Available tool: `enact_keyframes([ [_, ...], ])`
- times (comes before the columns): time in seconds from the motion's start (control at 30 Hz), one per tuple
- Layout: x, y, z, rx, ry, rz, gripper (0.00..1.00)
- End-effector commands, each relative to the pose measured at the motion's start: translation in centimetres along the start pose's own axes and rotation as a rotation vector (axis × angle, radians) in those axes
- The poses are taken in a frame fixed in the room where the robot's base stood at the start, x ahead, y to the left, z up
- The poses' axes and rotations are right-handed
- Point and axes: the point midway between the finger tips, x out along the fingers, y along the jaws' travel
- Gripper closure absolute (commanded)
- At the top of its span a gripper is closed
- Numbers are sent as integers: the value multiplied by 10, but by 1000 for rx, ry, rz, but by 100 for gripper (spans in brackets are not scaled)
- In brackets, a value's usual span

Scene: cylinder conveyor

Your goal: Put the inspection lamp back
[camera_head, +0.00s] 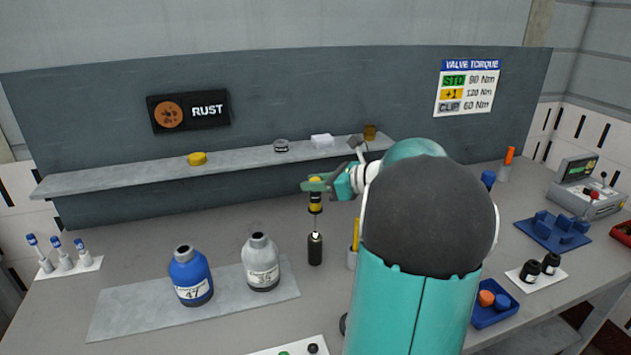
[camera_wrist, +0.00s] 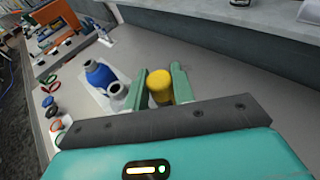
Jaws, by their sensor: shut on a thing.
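My gripper (camera_head: 318,183) is shut on a yellow-and-black upright tool (camera_head: 315,196), which I take to be the inspection lamp. In the wrist view its round yellow end (camera_wrist: 160,86) sits between the two green fingers. The lamp is above the table, roughly vertical. Straight below it in the head view is a dark, slim cylinder (camera_head: 315,250) standing on the table. A thin line shows between the two; I cannot tell whether they touch or are joined.
A blue bottle (camera_head: 190,278) and a grey bottle (camera_head: 262,264) stand on a grey mat (camera_head: 120,316) to the left. A grey cup (camera_head: 351,260) with a yellow item is close to the right. A shelf (camera_head: 110,181) with small things runs behind. The table's left middle is clear.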

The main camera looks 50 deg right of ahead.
Motion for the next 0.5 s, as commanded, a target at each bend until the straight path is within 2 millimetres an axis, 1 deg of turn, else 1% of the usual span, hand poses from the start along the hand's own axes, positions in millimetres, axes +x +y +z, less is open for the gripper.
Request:
enact_keyframes([
  [0.5,4,0,-11,1,0,1,100],
])
